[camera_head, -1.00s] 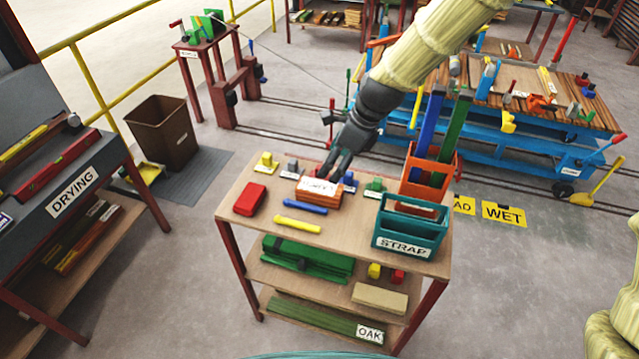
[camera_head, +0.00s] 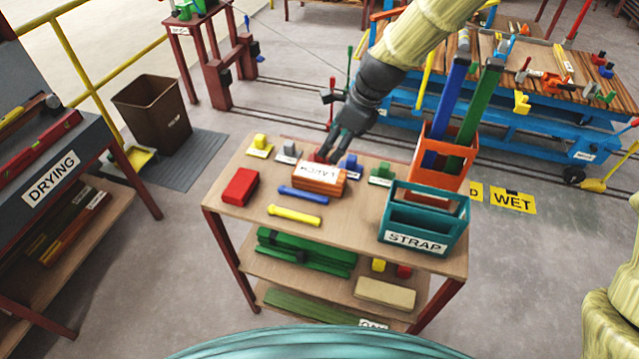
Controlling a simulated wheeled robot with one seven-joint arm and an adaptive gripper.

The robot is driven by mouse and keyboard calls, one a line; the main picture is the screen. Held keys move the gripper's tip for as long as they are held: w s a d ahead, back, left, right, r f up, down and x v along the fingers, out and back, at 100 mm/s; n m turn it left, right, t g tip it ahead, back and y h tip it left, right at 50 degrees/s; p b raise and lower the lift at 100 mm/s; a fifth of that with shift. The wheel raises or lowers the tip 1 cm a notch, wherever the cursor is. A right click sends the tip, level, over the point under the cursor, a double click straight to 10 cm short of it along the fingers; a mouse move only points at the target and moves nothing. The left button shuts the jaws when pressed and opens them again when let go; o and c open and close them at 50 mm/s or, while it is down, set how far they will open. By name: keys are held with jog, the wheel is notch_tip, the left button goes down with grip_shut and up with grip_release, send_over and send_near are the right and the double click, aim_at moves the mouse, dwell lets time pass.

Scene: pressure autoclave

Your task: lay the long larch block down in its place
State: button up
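An orange-brown wooden block (camera_head: 320,182) lies on the top shelf of the trolley, with a white label on top that seems to read LARCH upside down. Whether it is the long larch block or a holder for it, I cannot tell. My gripper (camera_head: 332,154) points down at the far side of this block, its dark fingertips close to or touching its back edge. The fingertips are small and partly merged with what lies behind, so their opening and any hold are unclear.
The wooden trolley top (camera_head: 235,207) also bears a red block (camera_head: 240,187), a blue rod (camera_head: 303,194), a yellow rod (camera_head: 295,216), several small coloured pieces at the back, a teal STRAP box (camera_head: 420,240) and an orange bin (camera_head: 442,165) with tall boards. A DRYING bench (camera_head: 50,170) stands left.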

aim_at(320, 173)
notch_tip(320, 173, down, 2)
jog(key=shift+s+f+b, duration=0.1)
jog(key=shift+f+b, duration=0.1)
jog(key=shift+b, duration=0.6)
jog(key=shift+p+x, duration=0.7)
jog(key=shift+x, duration=2)
jog(key=shift+p+x, duration=0.55)
jog(key=shift+x, duration=0.25)
jog(key=shift+p+x, duration=0.75)
jog(key=shift+x, duration=1.15)
jog(key=shift+s, duration=0.1)
jog(key=c, duration=1.4)
